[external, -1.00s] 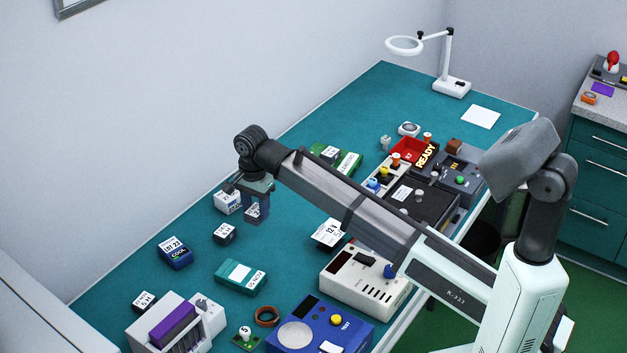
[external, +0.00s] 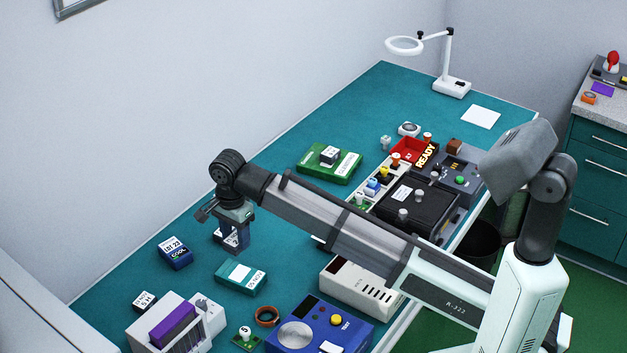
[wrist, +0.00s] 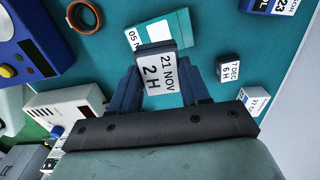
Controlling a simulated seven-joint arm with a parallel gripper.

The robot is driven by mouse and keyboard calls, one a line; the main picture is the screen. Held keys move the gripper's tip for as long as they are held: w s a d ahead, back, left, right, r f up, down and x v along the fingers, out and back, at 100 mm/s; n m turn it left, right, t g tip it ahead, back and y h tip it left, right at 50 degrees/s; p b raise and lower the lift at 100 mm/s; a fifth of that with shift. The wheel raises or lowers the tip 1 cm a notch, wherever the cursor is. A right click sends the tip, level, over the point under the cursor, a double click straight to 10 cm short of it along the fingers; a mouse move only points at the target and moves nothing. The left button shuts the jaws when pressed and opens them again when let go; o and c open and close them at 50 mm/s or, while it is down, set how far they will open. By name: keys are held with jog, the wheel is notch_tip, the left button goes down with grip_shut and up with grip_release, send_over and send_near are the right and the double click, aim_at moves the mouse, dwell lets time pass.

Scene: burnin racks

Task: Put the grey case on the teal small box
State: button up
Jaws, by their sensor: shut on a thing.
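The grey case (wrist: 159,71), with a white label reading 21 NOV 2 H, is between the two blue fingers of my gripper (external: 235,240), which is shut on it. In the external view the fingers largely hide the case. The teal small box (external: 241,277) lies flat on the table, with white labels on its top; it also shows in the wrist view (wrist: 178,28). My gripper is above the table, behind and slightly left of the teal box in the external view. In the wrist view the case overlaps part of the teal box; a gap between them cannot be judged.
A dark case labelled 7 DEC 6 H (wrist: 228,69) and a white-and-blue box (wrist: 250,100) stand near the gripper. A blue LOT 23 box (external: 175,253) is to the left. A white device (external: 360,288), blue device (external: 315,332) and orange ring (external: 266,317) surround the teal box's front and right.

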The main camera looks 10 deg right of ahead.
jog(key=shift+f, duration=4.65)
jog(key=shift+f, duration=0.1)
jog(key=o, duration=1.1)
notch_tip(320, 180, up, 12)
jog(key=shift+r, duration=0.15)
